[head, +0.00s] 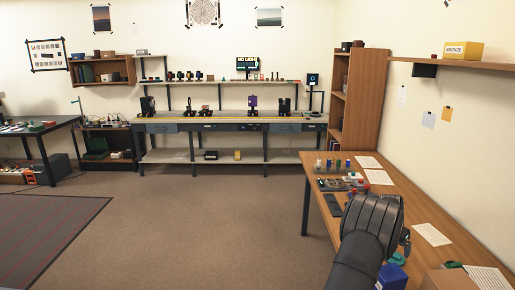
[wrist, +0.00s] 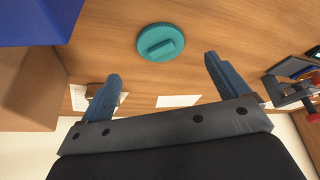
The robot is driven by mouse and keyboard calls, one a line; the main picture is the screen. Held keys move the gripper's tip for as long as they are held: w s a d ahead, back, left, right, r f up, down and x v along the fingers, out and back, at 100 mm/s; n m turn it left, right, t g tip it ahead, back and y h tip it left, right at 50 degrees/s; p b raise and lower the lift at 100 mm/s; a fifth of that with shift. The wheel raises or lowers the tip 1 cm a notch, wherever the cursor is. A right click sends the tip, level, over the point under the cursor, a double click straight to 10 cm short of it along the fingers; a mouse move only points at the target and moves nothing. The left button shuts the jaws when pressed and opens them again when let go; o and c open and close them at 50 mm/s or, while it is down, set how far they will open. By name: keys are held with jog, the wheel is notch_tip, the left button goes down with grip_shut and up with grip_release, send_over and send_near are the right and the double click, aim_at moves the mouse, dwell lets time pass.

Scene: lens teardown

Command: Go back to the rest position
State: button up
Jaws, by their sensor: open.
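My gripper shows in the wrist view (wrist: 160,85) with its two blue fingers spread wide and nothing between them. A round teal piece with a raised grip (wrist: 160,42) lies on the wooden table (wrist: 205,25) beyond the fingertips, apart from them. In the head view my dark arm covers part of the wooden table at the right, and the fingertips are hidden there. A bit of the teal piece (head: 397,258) shows beside my arm.
A blue box (head: 391,277) and a brown box (head: 450,281) stand at the table's near end. Papers (head: 432,234) lie along the wall side. Small tools and bottles (head: 333,164) crowd the far end. A workbench (head: 230,123) stands across the room; the floor between is clear.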

jog(key=x, duration=0.7)
jog(key=shift+f, duration=0.2)
notch_tip(320, 180, up, 11)
jog(key=w+a+n+y, duration=0.15)
jog(key=w+a, duration=0.35)
jog(key=a, duration=0.5)
jog(key=w+a+n+t, duration=0.1)
jog(key=w+a+n, duration=0.3)
jog(key=a, duration=0.6)
jog(key=w+a+n+y, duration=0.1)
jog(key=w+a, duration=0.5)
jog(key=a, duration=0.4)
jog(key=a+n+y, duration=0.3)
jog(key=a+n, duration=0.6)
jog(key=a, duration=3.8)
jog(key=shift+r+t, duration=0.4)
jog(key=shift+r, duration=0.1)
